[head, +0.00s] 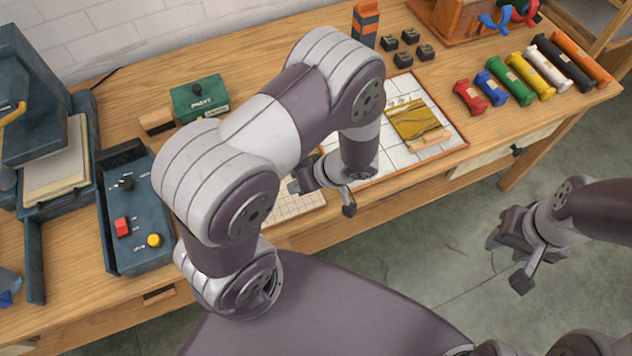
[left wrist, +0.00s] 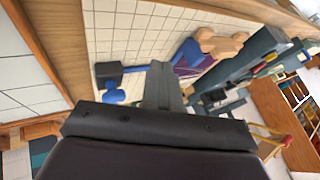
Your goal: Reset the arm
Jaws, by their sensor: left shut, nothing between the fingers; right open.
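My left arm reaches over the table from the near side in the head view. Its gripper (head: 347,205) is shut and empty, above the table's front edge by the white tiled board. In the left wrist view its fingers (left wrist: 165,88) are together with nothing between them. My right gripper (head: 507,264) is open and empty, over the grey floor in front of the table and apart from it. Wool skeins lie in a row at the table's right end, among them a red skein (head: 470,97), a green skein (head: 511,82) and an orange skein (head: 582,59).
The tiled board (head: 451,142) bears a mustard-coloured piece (head: 417,121). A dark control box (head: 134,220) with red and yellow buttons stands at left. A green box (head: 199,98), small black blocks (head: 411,36) and an orange-and-grey stack (head: 365,22) stand further back. Open floor lies at right.

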